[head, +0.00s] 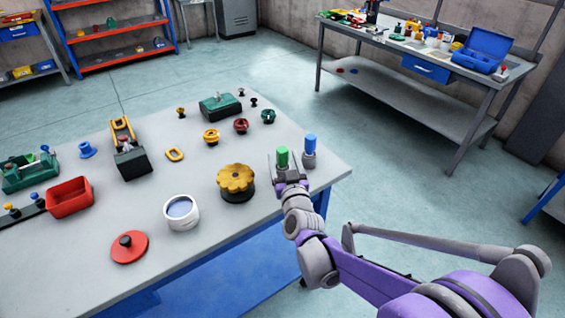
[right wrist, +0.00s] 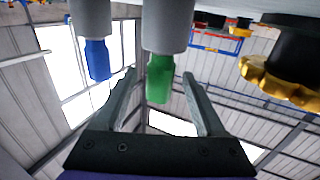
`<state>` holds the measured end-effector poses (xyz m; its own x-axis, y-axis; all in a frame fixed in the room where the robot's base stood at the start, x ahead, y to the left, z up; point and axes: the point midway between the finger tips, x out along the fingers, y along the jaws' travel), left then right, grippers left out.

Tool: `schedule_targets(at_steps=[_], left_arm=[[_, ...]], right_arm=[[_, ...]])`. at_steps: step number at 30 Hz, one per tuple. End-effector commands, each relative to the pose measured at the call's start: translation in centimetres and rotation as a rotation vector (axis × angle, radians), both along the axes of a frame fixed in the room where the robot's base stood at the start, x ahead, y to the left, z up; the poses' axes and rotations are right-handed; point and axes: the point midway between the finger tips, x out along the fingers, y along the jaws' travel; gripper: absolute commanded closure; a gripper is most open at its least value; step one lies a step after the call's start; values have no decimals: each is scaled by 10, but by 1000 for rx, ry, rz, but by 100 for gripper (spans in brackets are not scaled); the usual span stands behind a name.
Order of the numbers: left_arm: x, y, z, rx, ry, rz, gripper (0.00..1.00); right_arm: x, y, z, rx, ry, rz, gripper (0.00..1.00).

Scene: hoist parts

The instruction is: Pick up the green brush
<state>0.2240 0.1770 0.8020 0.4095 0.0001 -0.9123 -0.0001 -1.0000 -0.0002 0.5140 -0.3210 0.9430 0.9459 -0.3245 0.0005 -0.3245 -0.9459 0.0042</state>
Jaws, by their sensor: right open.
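The green brush (head: 282,157) stands upright near the right end of the table, its green part on top. In the right wrist view, which looks upside down, the green brush (right wrist: 159,78) hangs from a grey cylindrical lower part. My right gripper (head: 287,173) is at the brush. In the wrist view the right gripper (right wrist: 160,88) is open, one finger on each side of the green part, with gaps showing between. A similar blue brush (head: 310,143) stands close beside it, just outside one finger in the wrist view (right wrist: 97,60). My left gripper is not in view.
A dark green block (head: 220,105) and several small knobs lie farther back. The table's right edge (head: 345,172) is close.

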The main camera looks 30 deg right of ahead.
Motion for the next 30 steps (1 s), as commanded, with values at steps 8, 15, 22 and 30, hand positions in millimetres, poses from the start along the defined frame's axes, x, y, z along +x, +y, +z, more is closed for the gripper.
schedule_targets(at_steps=[8, 15, 22, 30], left_arm=[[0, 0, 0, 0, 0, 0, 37], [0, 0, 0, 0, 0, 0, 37], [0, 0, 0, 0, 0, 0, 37], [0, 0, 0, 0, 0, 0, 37]], right_arm=[[15, -5, 0, 0, 0, 1, 28], [15, -5, -1, 0, 0, 1, 49], [15, -5, 0, 0, 0, 1, 91], [15, -5, 0, 1, 0, 1, 100]])
